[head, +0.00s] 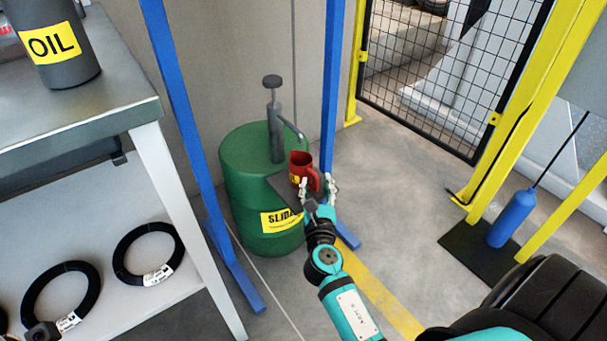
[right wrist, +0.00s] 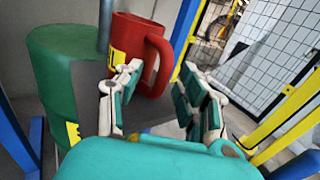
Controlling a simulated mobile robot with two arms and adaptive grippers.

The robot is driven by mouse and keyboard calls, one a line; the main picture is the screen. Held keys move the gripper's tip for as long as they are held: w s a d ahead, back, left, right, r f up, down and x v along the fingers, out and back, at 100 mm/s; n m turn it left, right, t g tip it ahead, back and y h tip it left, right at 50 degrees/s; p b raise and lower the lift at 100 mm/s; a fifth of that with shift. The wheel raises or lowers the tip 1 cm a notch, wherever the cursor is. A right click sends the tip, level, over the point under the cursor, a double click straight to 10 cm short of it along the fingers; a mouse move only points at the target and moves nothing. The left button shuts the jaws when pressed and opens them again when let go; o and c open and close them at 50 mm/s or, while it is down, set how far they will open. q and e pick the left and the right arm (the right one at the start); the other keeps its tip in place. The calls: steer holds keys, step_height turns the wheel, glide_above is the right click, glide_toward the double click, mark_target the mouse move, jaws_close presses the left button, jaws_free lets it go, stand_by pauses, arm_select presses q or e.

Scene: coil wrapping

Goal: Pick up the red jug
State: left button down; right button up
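The red jug (head: 299,164) with a yellow label stands upright on a dark plate (head: 285,188) at the front of the green drum, below the pump spout. In the right wrist view the jug (right wrist: 130,36) is at the top centre, its handle facing right. My right gripper (head: 318,188) is at the jug's handle side. Its fingers are spread apart in the right wrist view (right wrist: 163,88), with the handle showing between and beyond them. I cannot tell whether a finger touches the jug. My left gripper is not in view.
The green drum (head: 235,178) carries a grey hand pump (head: 275,118). Blue posts (head: 180,90) stand around it. A metal table (head: 80,120) with an oil container (head: 55,45) and black coils is at left. A yellow-framed mesh fence (head: 440,60) and blue cylinder (head: 512,218) are at right.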

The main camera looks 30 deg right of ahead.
jaws_close()
steer(key=shift+r, duration=0.15)
stand_by(0.5)
